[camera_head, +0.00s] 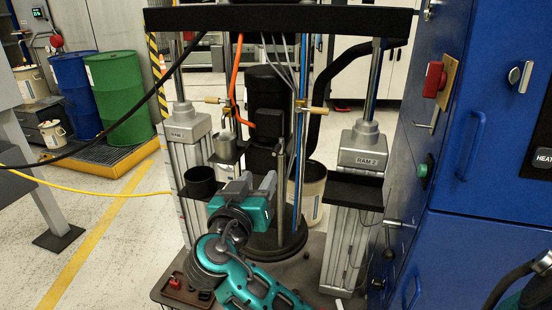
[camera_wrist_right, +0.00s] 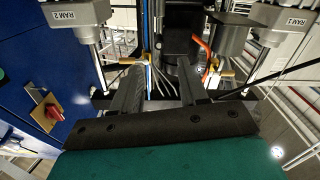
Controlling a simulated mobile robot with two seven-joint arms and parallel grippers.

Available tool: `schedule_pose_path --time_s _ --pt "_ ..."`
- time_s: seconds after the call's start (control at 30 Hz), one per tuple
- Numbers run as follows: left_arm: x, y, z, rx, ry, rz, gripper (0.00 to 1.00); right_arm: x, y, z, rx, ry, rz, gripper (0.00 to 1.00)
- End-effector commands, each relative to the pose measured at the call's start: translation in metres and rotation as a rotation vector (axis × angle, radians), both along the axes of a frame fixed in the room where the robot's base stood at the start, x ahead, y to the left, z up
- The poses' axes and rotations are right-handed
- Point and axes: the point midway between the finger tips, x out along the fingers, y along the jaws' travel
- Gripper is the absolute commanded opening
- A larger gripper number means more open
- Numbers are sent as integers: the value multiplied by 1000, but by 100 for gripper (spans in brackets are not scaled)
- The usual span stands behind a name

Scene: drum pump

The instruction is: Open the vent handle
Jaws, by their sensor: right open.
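My right gripper (camera_head: 257,180) is open and empty, in front of the pump's black column between the two rams. Its two fingers point forward at the column in the right wrist view (camera_wrist_right: 158,70), with nothing between them. I cannot tell for sure which part is the vent handle. A grey upright rod (camera_head: 281,165) stands just beyond and right of the fingers. Brass fittings show at left (camera_head: 216,100) and right (camera_head: 315,109) of the black column (camera_head: 264,110), both above the gripper and apart from it. My left gripper is not in view.
Ram 1 (camera_head: 190,150) and ram 2 (camera_head: 358,160) flank the gripper. A black cup (camera_head: 200,182) and a grey pot (camera_head: 226,146) on a bracket stand close at left. A blue cabinet (camera_head: 485,215) with a red switch (camera_head: 434,79) bounds the right. An orange hose (camera_head: 236,80) hangs above.

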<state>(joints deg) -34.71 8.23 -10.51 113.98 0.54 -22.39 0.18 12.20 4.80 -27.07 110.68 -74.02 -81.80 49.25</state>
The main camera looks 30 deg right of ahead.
Motion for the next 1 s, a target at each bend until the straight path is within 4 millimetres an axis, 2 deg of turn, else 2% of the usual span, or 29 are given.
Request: schedule_pose_path --time_s 0.17,0.6,0.8,1.0 --pt "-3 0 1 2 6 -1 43 13 -17 4 -5 -8 -10 43" --pt "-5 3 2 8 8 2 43 68 -82 3 -4 -4 -8 43" --pt "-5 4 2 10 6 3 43 80 -95 2 -4 -3 -5 43" --pt "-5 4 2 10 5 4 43 82 -97 1 -1 -3 -5 43"
